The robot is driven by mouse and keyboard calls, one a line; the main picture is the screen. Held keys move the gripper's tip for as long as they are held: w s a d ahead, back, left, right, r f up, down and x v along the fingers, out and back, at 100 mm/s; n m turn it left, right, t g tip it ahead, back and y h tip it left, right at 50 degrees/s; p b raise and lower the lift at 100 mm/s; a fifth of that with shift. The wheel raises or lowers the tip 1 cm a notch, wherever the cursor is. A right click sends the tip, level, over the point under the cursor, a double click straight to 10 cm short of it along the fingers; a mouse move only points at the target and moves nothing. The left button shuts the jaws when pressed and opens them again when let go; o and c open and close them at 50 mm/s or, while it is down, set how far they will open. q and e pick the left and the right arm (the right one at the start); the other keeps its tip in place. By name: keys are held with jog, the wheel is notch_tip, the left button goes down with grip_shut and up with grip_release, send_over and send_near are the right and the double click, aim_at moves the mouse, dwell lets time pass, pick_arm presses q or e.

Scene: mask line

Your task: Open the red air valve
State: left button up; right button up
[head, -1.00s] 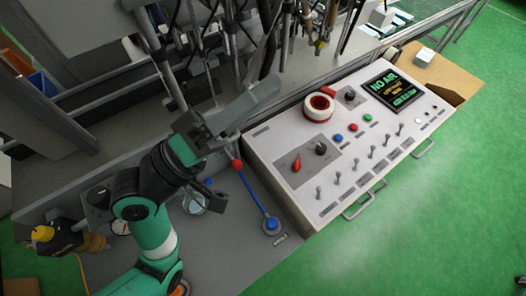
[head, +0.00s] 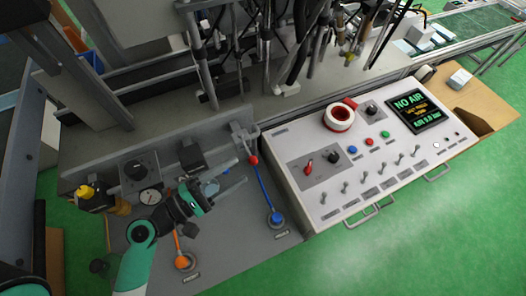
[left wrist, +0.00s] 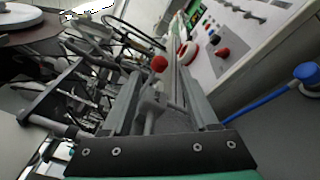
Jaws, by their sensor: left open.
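A red ball knob (head: 253,160) sits on a grey pipe fitting (head: 243,136) at the back of the grey bench plate, left of the control box. My left gripper (head: 240,172) is open, its fingers pointing right, with the tips close to the red knob. In the left wrist view the red knob (left wrist: 159,63) shows near the fingertips, with a grey rod between the open fingers (left wrist: 158,82). I cannot tell whether a finger touches it. The box's display (head: 409,102) reads NO AIR. My right gripper is not in view.
A blue lever with a blue knob (head: 275,218) and an orange knob (head: 182,262) lie on the plate.

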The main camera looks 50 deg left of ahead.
aim_at(248, 150)
pick_arm(q)
jog(key=w+d+p, duration=0.1)
jog(key=w, duration=0.8)
jog(key=shift+d, duration=0.2)
jog(key=shift+r, duration=0.1)
grip_shut()
dwell(0.8)
